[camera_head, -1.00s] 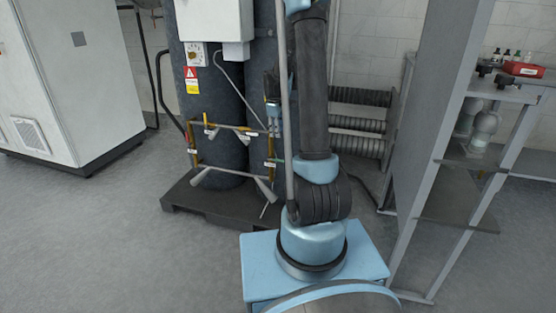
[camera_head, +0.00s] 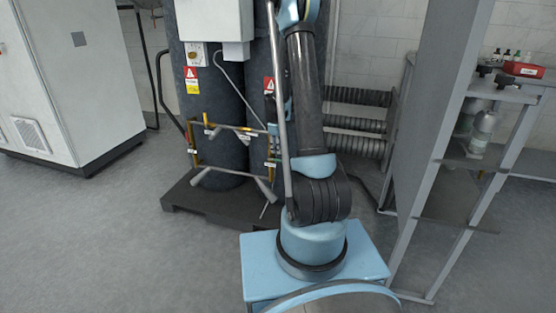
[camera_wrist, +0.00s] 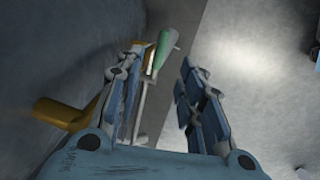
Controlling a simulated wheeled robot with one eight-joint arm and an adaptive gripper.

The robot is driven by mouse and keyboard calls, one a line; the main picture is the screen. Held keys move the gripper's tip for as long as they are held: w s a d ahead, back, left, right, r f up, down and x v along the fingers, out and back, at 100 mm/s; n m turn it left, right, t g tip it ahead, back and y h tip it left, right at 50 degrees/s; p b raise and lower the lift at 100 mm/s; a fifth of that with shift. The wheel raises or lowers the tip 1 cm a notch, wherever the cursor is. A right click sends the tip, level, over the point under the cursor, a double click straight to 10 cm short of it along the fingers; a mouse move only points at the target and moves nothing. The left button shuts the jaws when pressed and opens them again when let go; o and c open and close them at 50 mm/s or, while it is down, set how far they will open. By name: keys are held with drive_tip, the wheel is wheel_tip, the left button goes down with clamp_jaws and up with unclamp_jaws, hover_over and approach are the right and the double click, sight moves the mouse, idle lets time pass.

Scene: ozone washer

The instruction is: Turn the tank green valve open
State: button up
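In the wrist view the green valve handle (camera_wrist: 162,52) shows just past my fingertips, between the two fingers and closer to the left one. A pale grey pipe (camera_wrist: 144,105) runs below it, and a brass-coloured pipe (camera_wrist: 58,113) sticks out at the left. My gripper (camera_wrist: 163,68) is open, with a clear gap between its fingers and nothing held. In the head view the dark blue tanks (camera_head: 215,110) stand on a black base, with grey and brass piping (camera_head: 232,128) in front. My arm hides part of the right tank, and the gripper is mostly hidden there.
A large white cabinet (camera_head: 85,75) stands at the left. A grey shelf unit (camera_head: 440,110) with bottles and a red box (camera_head: 523,69) is close on the right. Ribbed dark pipes (camera_head: 355,122) lie behind my arm. The grey floor at the front left is clear.

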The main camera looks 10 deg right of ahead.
drive_tip(key=shift+w+d+f, duration=0.1)
drive_tip(key=shift+w+f, duration=0.1)
drive_tip(key=shift+f, duration=1.05)
drive_tip(key=shift+w+d+f, duration=0.15)
drive_tip(key=shift+w+f, duration=0.1)
drive_tip(key=shift+f, duration=1)
drive_tip(key=shift+w+d+f, duration=0.1)
drive_tip(key=shift+w+f, duration=0.1)
drive_tip(key=shift+f, duration=1.05)
drive_tip(key=shift+c, duration=0.5)
clamp_jaws()
